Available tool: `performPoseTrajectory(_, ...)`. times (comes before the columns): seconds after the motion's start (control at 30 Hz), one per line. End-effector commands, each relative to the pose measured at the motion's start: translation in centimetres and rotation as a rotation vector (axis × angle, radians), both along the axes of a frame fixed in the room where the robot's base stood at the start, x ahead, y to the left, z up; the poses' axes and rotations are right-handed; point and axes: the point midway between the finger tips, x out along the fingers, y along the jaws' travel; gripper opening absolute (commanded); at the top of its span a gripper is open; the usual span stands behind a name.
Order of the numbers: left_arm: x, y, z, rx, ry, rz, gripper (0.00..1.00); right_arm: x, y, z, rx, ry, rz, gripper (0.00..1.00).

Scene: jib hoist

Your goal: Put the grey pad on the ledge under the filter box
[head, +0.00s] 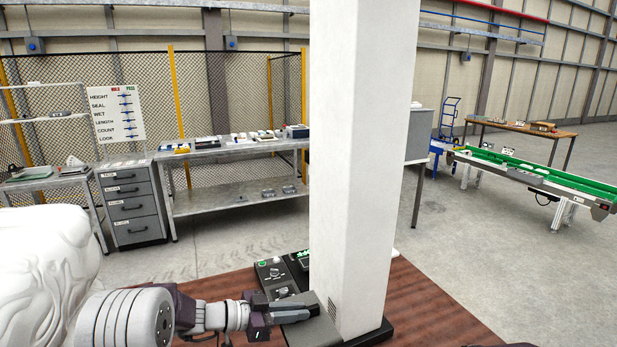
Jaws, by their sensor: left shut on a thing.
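My left gripper (294,309) comes in from the lower left and is shut at the foot of a tall white column (362,150). A flat grey piece, which looks like the grey pad (312,331), shows at its fingers, close beside the column; the fingers hide part of it. I cannot tell whether it touches the surface below. No filter box or ledge can be made out for certain. My right gripper is not in view.
The column stands on a black base (378,334) on a reddish-brown table (430,308). A black control panel (272,271) lies behind my left gripper. A steel workbench (240,147), a drawer cabinet (132,205) and a green conveyor (530,172) stand farther off.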

Motion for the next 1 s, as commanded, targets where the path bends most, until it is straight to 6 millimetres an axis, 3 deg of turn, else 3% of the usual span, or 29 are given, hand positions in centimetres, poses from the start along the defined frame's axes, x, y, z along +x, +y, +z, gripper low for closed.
performPoseTrajectory(0.2,0.0,0.0,-5.4,0.0,0.0,0.0,0.0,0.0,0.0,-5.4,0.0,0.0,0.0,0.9)
performPoseTrajectory(0.57,0.0,0.0,-12.8,-0.001,0.0,0.0,0.0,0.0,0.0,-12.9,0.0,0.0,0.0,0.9)
performPoseTrajectory(0.63,0.5,1.0,-12.5,0.0,0.001,0.004,0.0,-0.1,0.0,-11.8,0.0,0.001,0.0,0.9)
performPoseTrajectory(0.8,1.3,3.0,-13.7,-0.001,0.0,0.002,0.0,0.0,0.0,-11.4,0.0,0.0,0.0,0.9)
performPoseTrajectory(1.0,1.6,3.7,-14.1,-0.001,-0.001,0.0,0.0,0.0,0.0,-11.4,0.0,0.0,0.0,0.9)
